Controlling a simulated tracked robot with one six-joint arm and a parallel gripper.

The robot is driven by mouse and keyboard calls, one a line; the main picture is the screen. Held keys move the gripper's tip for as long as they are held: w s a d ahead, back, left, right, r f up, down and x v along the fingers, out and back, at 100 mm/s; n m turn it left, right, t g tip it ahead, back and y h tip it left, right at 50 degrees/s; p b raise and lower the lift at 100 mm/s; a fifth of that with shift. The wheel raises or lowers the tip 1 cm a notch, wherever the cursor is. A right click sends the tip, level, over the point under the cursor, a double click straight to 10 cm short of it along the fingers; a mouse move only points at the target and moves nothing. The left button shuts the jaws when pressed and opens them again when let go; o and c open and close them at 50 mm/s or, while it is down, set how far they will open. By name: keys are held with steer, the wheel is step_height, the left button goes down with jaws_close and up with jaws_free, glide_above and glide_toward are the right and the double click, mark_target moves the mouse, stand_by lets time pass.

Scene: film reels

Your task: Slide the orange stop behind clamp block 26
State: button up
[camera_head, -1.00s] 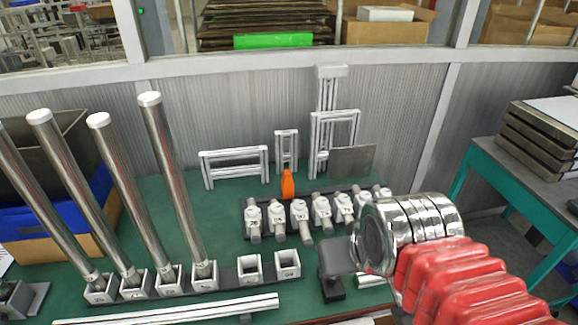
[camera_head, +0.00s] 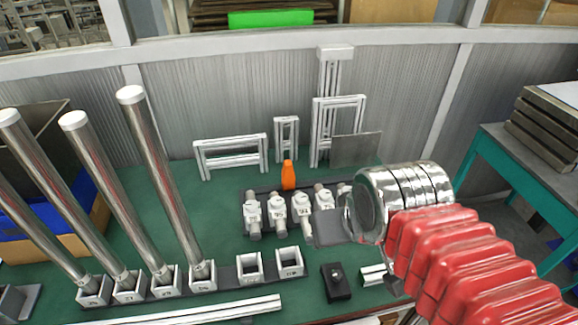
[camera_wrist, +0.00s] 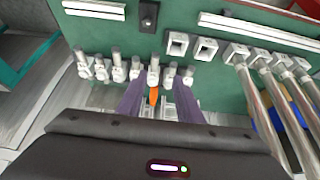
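The orange stop (camera_head: 288,175) stands upright behind the row of clamp blocks, toward the left end of the row in the head view. In the wrist view the orange stop (camera_wrist: 154,96) appears between my fingers, just below one block. The clamp blocks (camera_head: 277,211) are light grey with small number labels, too small to read surely, so I cannot tell which is 26. The blocks (camera_wrist: 119,72) also show in the wrist view. My gripper (camera_wrist: 158,92) is open, its two purple-grey fingers apart and pointing at the row; I see no contact with the stop. My arm hides the right blocks in the head view.
Tall steel tubes (camera_head: 160,180) stand in sockets at the left. Two empty square sockets (camera_head: 250,268) and a black block (camera_head: 336,282) lie in front of the row. White frames (camera_head: 232,155) and a grey plate (camera_head: 356,150) stand behind. Green table is bare between.

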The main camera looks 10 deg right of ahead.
steer(key=w+r+g, duration=0.1)
steer(key=w+r, duration=0.5)
steer(key=w, duration=0.5)
steer(key=g, duration=0.5)
glide_above(288, 163)
step_height(288, 163, down, 14)
step_height(288, 163, down, 14)
steer(key=shift+r, duration=0.1)
steer(key=shift+c, duration=0.4)
